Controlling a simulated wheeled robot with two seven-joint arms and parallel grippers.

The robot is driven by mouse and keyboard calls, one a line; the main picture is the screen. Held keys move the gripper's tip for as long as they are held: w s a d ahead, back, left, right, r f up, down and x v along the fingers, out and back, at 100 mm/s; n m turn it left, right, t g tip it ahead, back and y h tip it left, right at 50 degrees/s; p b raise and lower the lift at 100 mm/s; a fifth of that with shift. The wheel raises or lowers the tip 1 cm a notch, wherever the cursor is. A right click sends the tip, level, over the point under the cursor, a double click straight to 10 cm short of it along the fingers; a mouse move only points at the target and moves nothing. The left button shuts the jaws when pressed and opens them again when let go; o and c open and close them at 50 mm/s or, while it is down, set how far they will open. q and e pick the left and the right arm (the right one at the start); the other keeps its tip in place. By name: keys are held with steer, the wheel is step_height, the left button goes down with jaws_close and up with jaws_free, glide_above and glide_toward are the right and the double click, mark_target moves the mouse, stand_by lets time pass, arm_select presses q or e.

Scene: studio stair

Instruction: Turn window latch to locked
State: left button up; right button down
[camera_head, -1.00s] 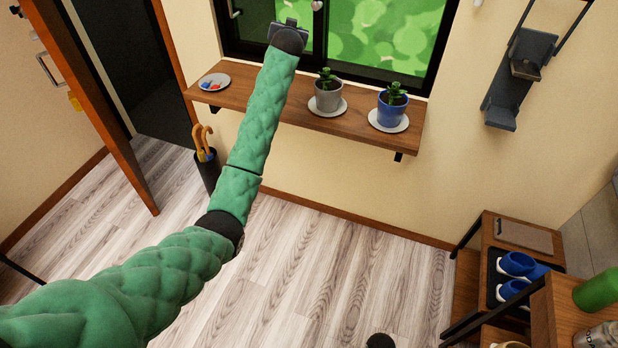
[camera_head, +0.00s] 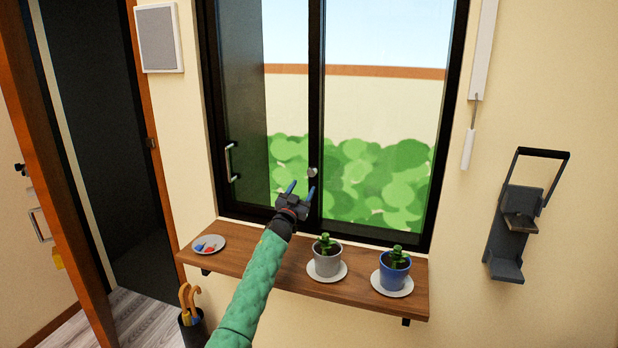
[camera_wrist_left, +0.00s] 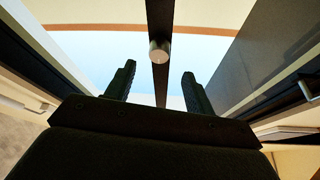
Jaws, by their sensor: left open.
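The window latch (camera_head: 312,171) is a small round silver knob on the dark middle bar of the window (camera_head: 317,110). In the left wrist view the latch (camera_wrist_left: 158,50) shows beyond the fingertips, roughly midway between them. My left gripper (camera_head: 301,189) is open and empty, with its fingers pointing up just below the latch in the head view. The fingers (camera_wrist_left: 159,78) look apart from the latch. I cannot tell how the latch is turned. My right gripper is not in view.
A wooden shelf (camera_head: 240,277) under the window holds a plate (camera_head: 209,244), a grey pot (camera_head: 326,263) and a blue pot (camera_head: 394,274). A silver handle (camera_head: 230,162) sits on the window's left side. A dark bracket (camera_head: 512,240) hangs on the right wall.

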mark_target(310, 174)
arm_select(q)
steer(key=x, duration=0.2)
steer(key=p+x, duration=0.1)
steer(key=x, duration=0.1)
steer(key=shift+w+d+r, duration=0.15)
steer(key=shift+d+r, duration=0.1)
steer(key=shift+r, duration=0.1)
steer(key=shift+w+d+r+p, duration=0.1)
steer(key=shift+w+p, duration=0.1)
steer(key=shift+w, duration=0.3)
steer(key=shift+w+d+r+p, duration=0.1)
steer(key=shift+w+p, duration=0.05)
steer(key=shift+w, duration=0.35)
steer(key=shift+w+d, duration=0.15)
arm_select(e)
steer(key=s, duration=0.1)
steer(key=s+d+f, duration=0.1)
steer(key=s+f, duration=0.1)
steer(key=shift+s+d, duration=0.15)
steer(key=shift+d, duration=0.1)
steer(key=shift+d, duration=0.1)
arm_select(q)
steer(key=c, duration=1)
